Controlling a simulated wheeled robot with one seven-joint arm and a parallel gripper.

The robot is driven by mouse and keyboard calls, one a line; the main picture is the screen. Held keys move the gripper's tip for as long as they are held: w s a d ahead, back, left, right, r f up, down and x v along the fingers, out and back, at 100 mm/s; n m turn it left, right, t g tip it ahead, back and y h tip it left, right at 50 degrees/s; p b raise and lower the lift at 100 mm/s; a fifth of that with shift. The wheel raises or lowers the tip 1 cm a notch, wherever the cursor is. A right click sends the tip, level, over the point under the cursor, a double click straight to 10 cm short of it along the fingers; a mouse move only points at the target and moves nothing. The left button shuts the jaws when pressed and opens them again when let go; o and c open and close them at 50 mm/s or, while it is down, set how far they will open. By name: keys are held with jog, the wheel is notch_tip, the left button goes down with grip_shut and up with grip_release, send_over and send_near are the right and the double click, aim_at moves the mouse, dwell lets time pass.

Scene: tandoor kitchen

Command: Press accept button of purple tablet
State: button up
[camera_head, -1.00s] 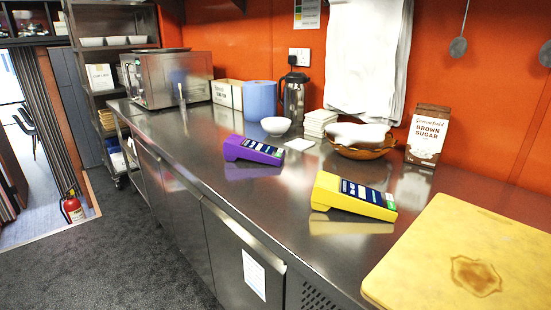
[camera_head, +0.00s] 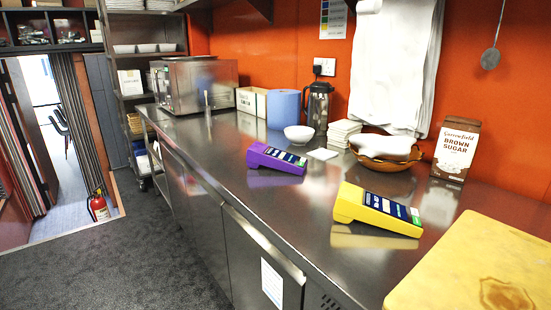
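The purple tablet (camera_head: 275,158) lies on the steel counter (camera_head: 235,182) in the head view, a wedge-shaped device with a dark screen facing up and a small green patch near the right end of the screen. A similar yellow tablet (camera_head: 378,210) lies nearer, to its right. It also has a green patch at the right end of its screen. The purple tablet's buttons are too small to read. My gripper is not in view, and nothing touches either tablet.
A yellow cutting board (camera_head: 470,270) is at the near right. A white bowl (camera_head: 298,134), napkin stack (camera_head: 344,131), flask (camera_head: 317,105), blue roll (camera_head: 283,108) and brown sugar box (camera_head: 455,150) stand behind the tablets. The counter left of the purple tablet is clear, as is the floor (camera_head: 120,255).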

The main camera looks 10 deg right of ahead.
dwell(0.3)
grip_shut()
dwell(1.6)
